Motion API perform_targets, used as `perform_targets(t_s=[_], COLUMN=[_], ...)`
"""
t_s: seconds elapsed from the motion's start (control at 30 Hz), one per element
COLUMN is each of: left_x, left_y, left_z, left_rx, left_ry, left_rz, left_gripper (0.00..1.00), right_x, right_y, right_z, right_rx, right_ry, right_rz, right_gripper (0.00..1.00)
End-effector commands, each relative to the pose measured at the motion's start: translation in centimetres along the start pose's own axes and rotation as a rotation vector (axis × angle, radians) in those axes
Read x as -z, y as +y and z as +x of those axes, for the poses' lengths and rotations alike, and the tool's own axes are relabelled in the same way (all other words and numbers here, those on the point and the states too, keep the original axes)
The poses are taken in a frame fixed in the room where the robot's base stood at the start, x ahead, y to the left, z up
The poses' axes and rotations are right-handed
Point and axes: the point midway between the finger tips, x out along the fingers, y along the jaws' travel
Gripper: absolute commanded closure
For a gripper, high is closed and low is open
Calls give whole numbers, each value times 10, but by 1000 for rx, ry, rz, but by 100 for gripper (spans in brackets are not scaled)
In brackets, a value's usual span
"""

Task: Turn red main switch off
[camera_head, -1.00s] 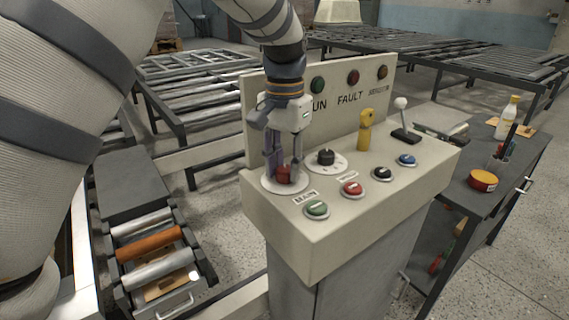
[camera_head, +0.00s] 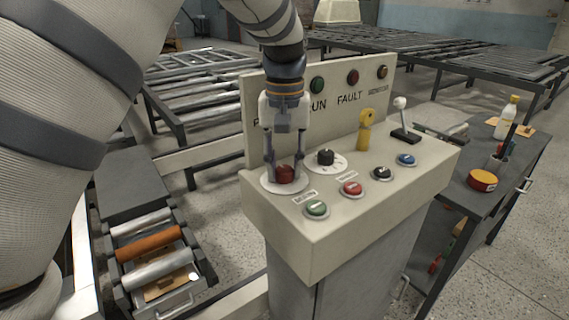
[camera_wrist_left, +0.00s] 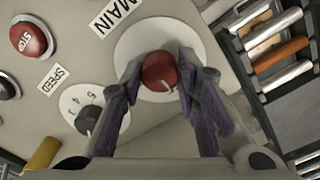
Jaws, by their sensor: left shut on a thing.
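The red main switch (camera_head: 285,174) is a round knob on a white disc at the left end of the control panel (camera_head: 340,215). My left gripper (camera_head: 285,168) points down over it with its fingers on either side, shut on the knob. In the left wrist view the red knob (camera_wrist_left: 159,72) sits between the two fingertips (camera_wrist_left: 160,75), below the MAIN label (camera_wrist_left: 115,14). A pale mark on the knob points down and slightly right in that view. My right gripper is not in view.
A black speed dial (camera_head: 325,157) stands close to the right of the switch. Green (camera_head: 317,208), red (camera_head: 351,189), black and blue buttons line the front. A yellow key-like handle (camera_head: 365,130) and a lever (camera_head: 401,115) stand further right. The upright back panel rises behind.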

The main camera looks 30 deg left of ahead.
Motion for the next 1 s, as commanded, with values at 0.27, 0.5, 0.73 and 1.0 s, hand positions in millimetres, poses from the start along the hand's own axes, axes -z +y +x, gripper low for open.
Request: perform_targets(t_s=[0.27, 0.5, 0.73, 1.0], left_x=[0, 0, 0, 1], left_y=[0, 0, 0, 0], left_z=[0, 0, 0, -31], left_rx=[0, 0, 0, -2], left_ry=[1, 1, 0, 6], left_rz=[-10, -9, -8, -8], left_gripper=[99, 57, 51, 51], right_x=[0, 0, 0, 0], right_y=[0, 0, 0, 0], right_z=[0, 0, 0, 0], right_rx=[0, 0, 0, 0], right_ry=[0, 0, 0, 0], right_rz=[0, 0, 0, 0], right_gripper=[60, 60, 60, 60])
